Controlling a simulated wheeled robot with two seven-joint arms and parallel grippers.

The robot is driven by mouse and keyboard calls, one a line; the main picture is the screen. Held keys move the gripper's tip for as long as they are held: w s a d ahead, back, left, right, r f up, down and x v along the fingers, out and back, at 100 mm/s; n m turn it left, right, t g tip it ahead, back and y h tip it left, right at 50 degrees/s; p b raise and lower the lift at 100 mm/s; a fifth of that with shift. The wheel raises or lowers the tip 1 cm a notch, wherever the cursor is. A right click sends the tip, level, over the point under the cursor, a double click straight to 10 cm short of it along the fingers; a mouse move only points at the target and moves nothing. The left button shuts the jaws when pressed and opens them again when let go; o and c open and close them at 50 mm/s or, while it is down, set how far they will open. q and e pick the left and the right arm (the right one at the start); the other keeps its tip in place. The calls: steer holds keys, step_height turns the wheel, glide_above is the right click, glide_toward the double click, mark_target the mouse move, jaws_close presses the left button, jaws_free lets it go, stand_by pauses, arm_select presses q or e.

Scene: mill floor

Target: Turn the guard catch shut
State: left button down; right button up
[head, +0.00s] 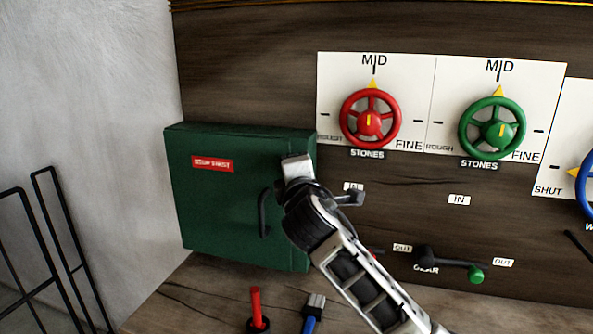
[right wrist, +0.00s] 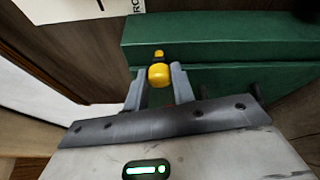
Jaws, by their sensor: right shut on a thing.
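The guard is a green metal box (head: 225,190) with a red label (head: 212,164) and a black handle (head: 264,213) on its front. In the right wrist view the guard (right wrist: 225,40) fills the upper right. The yellow guard catch (right wrist: 160,74) shows there between the fingers of my right gripper (right wrist: 158,88), which is shut on it. In the head view my right gripper (head: 298,172) is at the guard's right edge and hides the catch. I cannot tell how far the catch is turned. My left gripper is not in view.
A red handwheel (head: 370,118) and a green handwheel (head: 492,129) sit on white panels to the right. Below them is a lever with a green knob (head: 476,276). A red-handled tool (head: 256,305) and a blue-handled one (head: 312,312) are below the guard. A black rail (head: 50,250) stands left.

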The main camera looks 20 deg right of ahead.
steer(key=shift+f, duration=0.1)
steer(key=o, duration=1)
steer(key=b+v, duration=0.2)
steer(key=v, duration=1.4)
